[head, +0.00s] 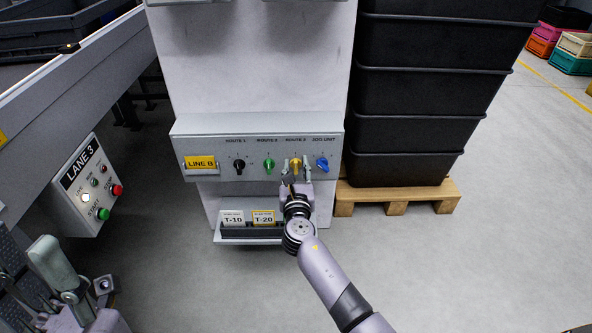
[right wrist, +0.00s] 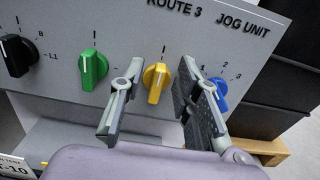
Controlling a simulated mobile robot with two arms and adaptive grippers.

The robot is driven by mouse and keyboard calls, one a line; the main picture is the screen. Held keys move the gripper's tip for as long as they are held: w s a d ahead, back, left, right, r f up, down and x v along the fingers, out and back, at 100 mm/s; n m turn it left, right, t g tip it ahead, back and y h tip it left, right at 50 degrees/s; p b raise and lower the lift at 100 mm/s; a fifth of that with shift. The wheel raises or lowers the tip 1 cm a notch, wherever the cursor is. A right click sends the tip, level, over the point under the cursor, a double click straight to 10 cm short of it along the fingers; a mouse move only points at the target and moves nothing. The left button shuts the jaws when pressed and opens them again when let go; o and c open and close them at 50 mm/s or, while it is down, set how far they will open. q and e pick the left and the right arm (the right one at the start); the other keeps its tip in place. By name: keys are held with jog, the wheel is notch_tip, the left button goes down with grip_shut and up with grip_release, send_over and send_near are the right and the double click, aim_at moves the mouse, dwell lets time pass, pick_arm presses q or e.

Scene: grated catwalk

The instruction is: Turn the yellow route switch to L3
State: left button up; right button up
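The yellow route switch (head: 295,166) is on the grey panel, under a label that reads ROUTE 3 in the right wrist view. There the yellow knob (right wrist: 156,82) stands nearly upright, its top leaning slightly right toward the tick above. My right gripper (head: 296,174) is at the panel, open. In the right wrist view its fingers (right wrist: 157,88) are on either side of the yellow knob, with gaps visible. The yellow switch's position labels are hidden or too small to read. My left gripper (head: 76,274) is at the lower left, empty, its fingers apart.
A green switch (right wrist: 94,70) and a black switch (right wrist: 17,55) are to the left; a blue switch (right wrist: 219,93) is close right. Stacked black crates (head: 428,97) stand on a pallet (head: 398,198). A LANE 3 box (head: 88,180) is at the left.

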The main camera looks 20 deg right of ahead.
jog(key=shift+c, duration=0.2)
grip_shut()
dwell(0.4)
